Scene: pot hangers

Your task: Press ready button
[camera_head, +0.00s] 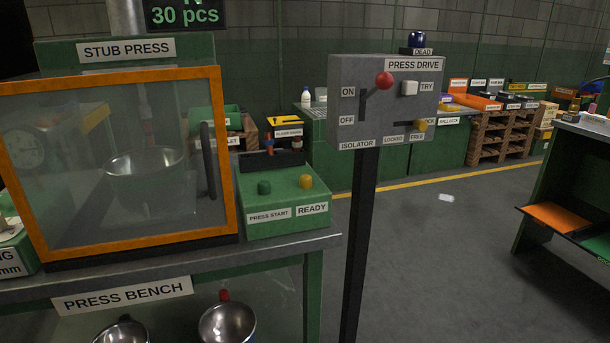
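The ready button is a yellow-orange round knob (306,182) on top of a green control box (270,205). A label reading READY (312,209) is on the box's front face below it. A dark green button (264,187) stands to its left, above a PRESS START label (269,215). The box sits on the press bench (300,243), right of the stub press. Nothing touches the ready button. My gripper is not in view.
The orange-framed press guard (228,150) stands left of the box with a metal bowl (146,175) behind it. The PRESS DRIVE panel (380,100) on a dark post (358,250) stands close right of the bench. Open floor (440,260) lies beyond the post.

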